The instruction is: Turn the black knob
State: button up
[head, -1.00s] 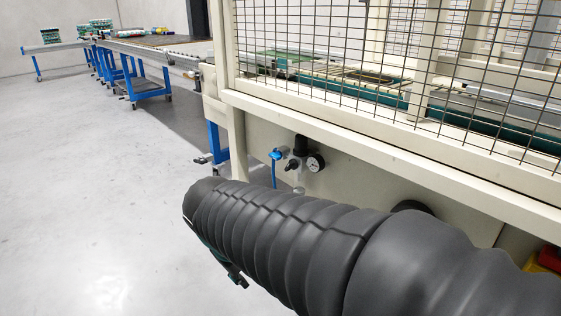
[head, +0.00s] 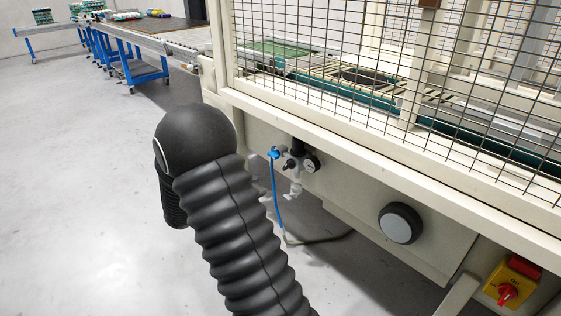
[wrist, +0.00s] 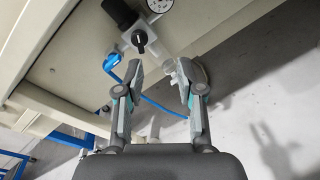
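A small black knob (wrist: 139,42) sits on the front of a silver air regulator fixed to the cream machine panel. It also shows in the head view (head: 289,164). A black cylindrical cap (wrist: 119,12) and a pressure gauge (wrist: 160,5) adjoin it. My gripper (wrist: 159,80) is open and empty, its two grey-and-teal fingers pointing up the wrist picture toward the regulator. The small knob is beyond the fingertips, slightly left of the gap, and appears apart from them. My gripper is hidden in the head view. A larger black round knob with a grey face (head: 400,223) is further right.
A blue hose (head: 275,195) hangs from the regulator; its blue fitting (wrist: 112,68) is near the left finger. A red switch on a yellow plate (head: 508,293) is at lower right. A wire-mesh guard (head: 330,45) rises above. Open floor (head: 80,200) lies left.

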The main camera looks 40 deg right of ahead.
aim_at(285, 166)
jog(key=w+d, duration=0.1)
jog(key=d, duration=0.3)
jog(key=w+d+f+n+t+p, duration=0.1)
jog(key=w+d, duration=0.1)
jog(key=d, duration=0.3)
jog(key=w+d+n+h+p, duration=0.1)
jog(key=d, duration=0.3)
jog(key=shift+w+d+f, duration=0.2)
jog(key=shift+d+f, duration=0.05)
jog(key=shift+d, duration=0.15)
grip_shut()
